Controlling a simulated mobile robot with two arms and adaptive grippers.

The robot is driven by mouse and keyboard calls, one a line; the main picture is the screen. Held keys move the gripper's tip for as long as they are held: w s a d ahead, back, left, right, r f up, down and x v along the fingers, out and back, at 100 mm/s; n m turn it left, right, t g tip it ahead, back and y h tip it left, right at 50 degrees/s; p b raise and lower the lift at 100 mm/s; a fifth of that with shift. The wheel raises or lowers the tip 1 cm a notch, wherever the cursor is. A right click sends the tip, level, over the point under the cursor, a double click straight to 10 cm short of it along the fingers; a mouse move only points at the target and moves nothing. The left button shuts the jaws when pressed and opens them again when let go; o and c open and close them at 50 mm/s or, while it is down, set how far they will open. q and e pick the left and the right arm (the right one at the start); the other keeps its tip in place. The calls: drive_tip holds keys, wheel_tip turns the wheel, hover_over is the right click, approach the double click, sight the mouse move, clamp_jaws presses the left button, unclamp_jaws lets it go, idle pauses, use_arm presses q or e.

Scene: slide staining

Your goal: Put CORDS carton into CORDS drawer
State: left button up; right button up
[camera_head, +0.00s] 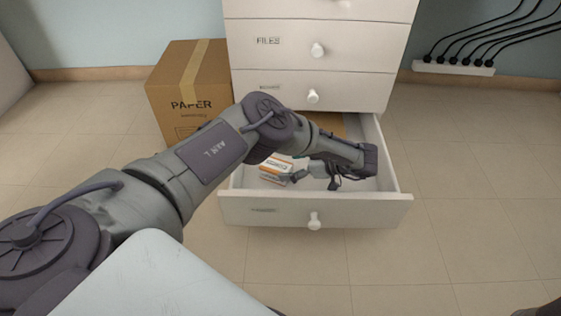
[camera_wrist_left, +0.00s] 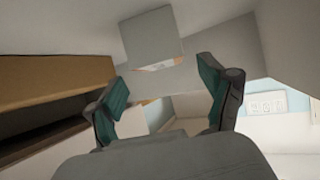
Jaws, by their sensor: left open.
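The small white and orange carton (camera_head: 276,168) sits inside the open bottom drawer (camera_head: 370,208), towards its left side. Its lettering is too small to read. My left gripper (camera_head: 306,180) is low inside the drawer, just right of the carton, with its fingers open. In the left wrist view the open teal-padded fingers (camera_wrist_left: 165,95) hold nothing between them. A pale block with an orange edge, which looks like the carton (camera_wrist_left: 152,38), is beyond the fingertips and apart from them. The label on the open drawer's front is not readable. My right gripper is not in view.
The white cabinet (camera_head: 360,48) has closed drawers above, one marked FILES. A brown PAPER box (camera_head: 180,85) stands on the floor left of it. A brown surface shows at the drawer's back and in the left wrist view (camera_wrist_left: 50,78). A power strip (camera_head: 452,68) is at right.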

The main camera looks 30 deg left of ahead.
use_arm(q)
drive_tip(key=shift+p+v, duration=0.3)
drive_tip(key=shift+v, duration=1.2)
